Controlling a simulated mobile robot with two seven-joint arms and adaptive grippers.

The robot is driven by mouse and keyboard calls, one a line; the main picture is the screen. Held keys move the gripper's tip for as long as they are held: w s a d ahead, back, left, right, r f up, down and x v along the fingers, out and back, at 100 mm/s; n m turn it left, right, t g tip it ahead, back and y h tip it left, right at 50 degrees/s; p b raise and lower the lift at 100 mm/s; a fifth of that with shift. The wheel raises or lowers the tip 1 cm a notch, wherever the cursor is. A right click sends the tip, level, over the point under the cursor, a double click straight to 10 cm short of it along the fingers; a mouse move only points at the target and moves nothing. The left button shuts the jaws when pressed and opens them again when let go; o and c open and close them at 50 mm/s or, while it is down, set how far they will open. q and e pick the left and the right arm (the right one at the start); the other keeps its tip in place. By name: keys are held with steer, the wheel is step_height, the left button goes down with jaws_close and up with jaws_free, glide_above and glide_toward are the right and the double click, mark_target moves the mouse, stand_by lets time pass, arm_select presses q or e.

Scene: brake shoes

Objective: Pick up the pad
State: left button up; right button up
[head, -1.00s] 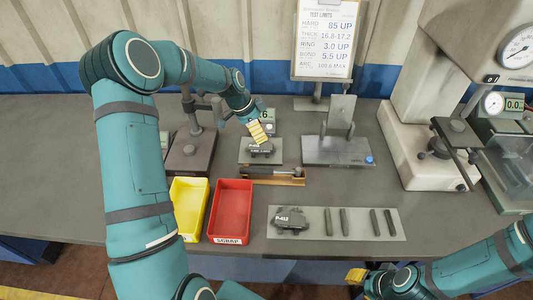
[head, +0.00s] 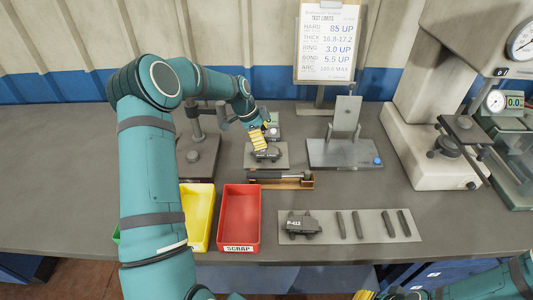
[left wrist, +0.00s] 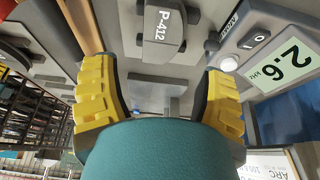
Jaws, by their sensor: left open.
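One dark pad (head: 268,155) lies on a grey plate (head: 280,165) in the middle of the bench. My left gripper (head: 259,142) is just above and behind it, pointing down. A second pad (head: 302,225), also marked P-412, lies on a light mat (head: 325,233) at the front. My right gripper (head: 364,295) is cut off at the bottom edge, so its jaws cannot be judged.
A yellow bin (head: 197,222) and a red scrap bin (head: 240,212) stand front left. A wooden holder (head: 300,181) lies in front of the plate. Several dark bars (head: 358,224) lie on the mat. A stand (head: 344,145) and a large gauge machine (head: 415,140) are to the right.

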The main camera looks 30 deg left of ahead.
mark_target(266, 151)
arm_select(q)
steer(key=shift+a+f+b+x, duration=0.1)
steer(key=shift+a+b+x, duration=0.05)
steer(key=shift+x, duration=0.8)
steer(key=shift+a+f+b+x, duration=0.1)
steer(key=shift+a+b+x, duration=0.1)
steer(key=shift+x, duration=0.75)
steer(key=shift+a+b+x, duration=0.1)
steer(key=shift+b+x, duration=0.05)
steer(key=shift+x, duration=0.8)
steer(key=shift+s+r, duration=0.1)
steer(key=shift+s, duration=0.15)
steer(key=c, duration=1.2)
